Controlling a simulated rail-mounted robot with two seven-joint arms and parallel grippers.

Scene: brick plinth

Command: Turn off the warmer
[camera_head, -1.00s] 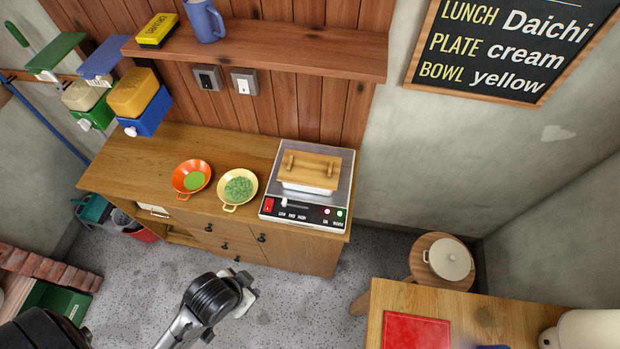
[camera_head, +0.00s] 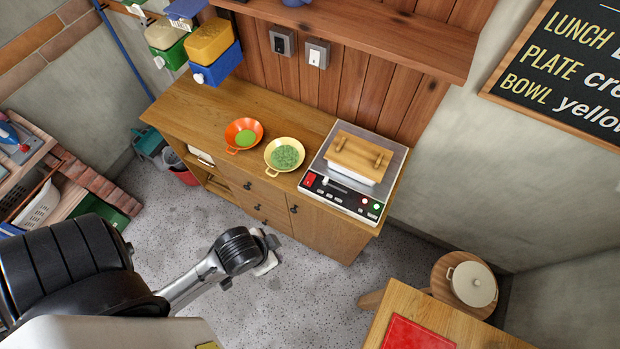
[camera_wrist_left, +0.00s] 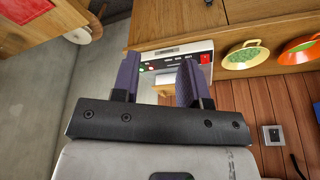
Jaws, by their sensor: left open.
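The warmer (camera_head: 385,180) is a silver unit on the wooden cabinet, with a black control panel along its front. The panel has a red switch (camera_head: 310,180) at its left end, a pale slider and small round lights, one of them green, at its right end. A white dish with a wooden lid (camera_head: 358,153) sits on top. My left gripper (camera_head: 269,254) is in front of the cabinet, apart from the warmer. In the left wrist view, upside down, its fingers (camera_wrist_left: 159,75) are spread and empty, with the panel and red switch (camera_wrist_left: 205,58) beyond them. My right gripper is out of view.
An orange pan (camera_head: 243,134) and a yellow pan of green food (camera_head: 284,155) stand left of the warmer. Two wall switches (camera_head: 317,53) are above, under a shelf (camera_head: 400,35). A stool with a cream pot (camera_head: 473,284) and a table with a red mat (camera_head: 417,335) stand at right.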

